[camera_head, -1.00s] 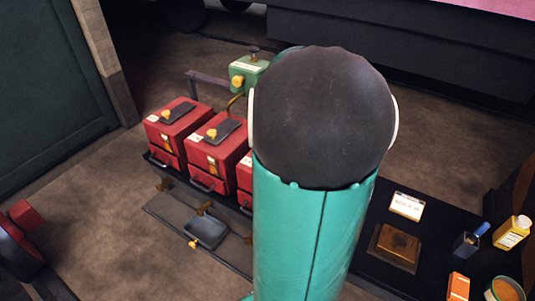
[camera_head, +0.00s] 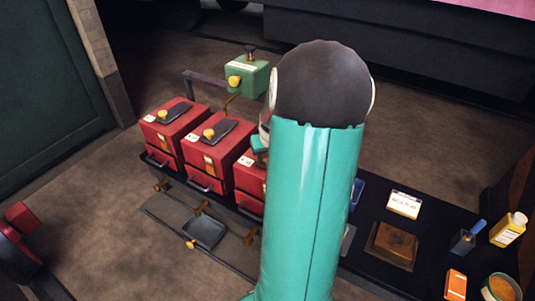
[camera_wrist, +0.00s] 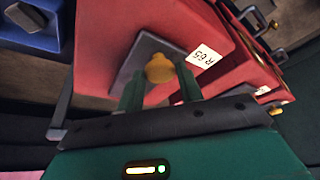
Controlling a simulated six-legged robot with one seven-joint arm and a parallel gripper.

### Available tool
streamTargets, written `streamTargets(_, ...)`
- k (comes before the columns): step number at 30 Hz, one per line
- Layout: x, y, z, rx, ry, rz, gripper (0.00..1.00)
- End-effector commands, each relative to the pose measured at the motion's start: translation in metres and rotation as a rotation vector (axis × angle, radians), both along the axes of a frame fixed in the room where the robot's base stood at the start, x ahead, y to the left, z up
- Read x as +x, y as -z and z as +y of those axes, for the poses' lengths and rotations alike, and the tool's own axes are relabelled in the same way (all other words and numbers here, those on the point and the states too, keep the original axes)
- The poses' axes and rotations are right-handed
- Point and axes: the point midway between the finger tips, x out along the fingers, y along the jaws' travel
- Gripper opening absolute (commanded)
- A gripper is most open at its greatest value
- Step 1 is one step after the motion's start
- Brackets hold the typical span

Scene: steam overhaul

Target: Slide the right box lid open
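The right red box (camera_head: 248,178) is the third in a row in the head view, mostly hidden behind my arm. In the wrist view the red box (camera_wrist: 100,40) under my gripper carries a dark grey lid plate (camera_wrist: 130,68) with a yellow knob (camera_wrist: 159,68) and a white label. My gripper (camera_wrist: 160,84) is open, with one green finger on each side of the knob. Small gaps seem to show beside the knob; contact cannot be told. In the head view the fingers are hidden behind my arm.
The left red box (camera_head: 174,128) and middle red box (camera_head: 215,150) stand alongside. A green box (camera_head: 247,75) is behind them. A dark bench (camera_head: 365,225) at right holds a brown block (camera_head: 396,243), a yellow bottle (camera_head: 508,230) and an orange box (camera_head: 456,285).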

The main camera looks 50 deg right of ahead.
Motion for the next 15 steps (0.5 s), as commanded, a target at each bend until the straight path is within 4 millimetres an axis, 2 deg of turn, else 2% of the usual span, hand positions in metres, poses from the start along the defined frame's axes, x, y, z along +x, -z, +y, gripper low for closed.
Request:
streamTargets(1, 0.0, 0.0, 0.0, 0.0, 0.0, 0.0, 0.26)
streamTargets(5, 0.0, 0.0, 0.0, 0.0, 0.0, 0.0, 0.0)
streamTargets(10, 0.0, -0.001, 0.005, -0.001, -0.002, 0.0, 0.0)
streamTargets(15, -0.003, -0.001, 0.037, -0.001, -0.006, 0.002, 0.0)
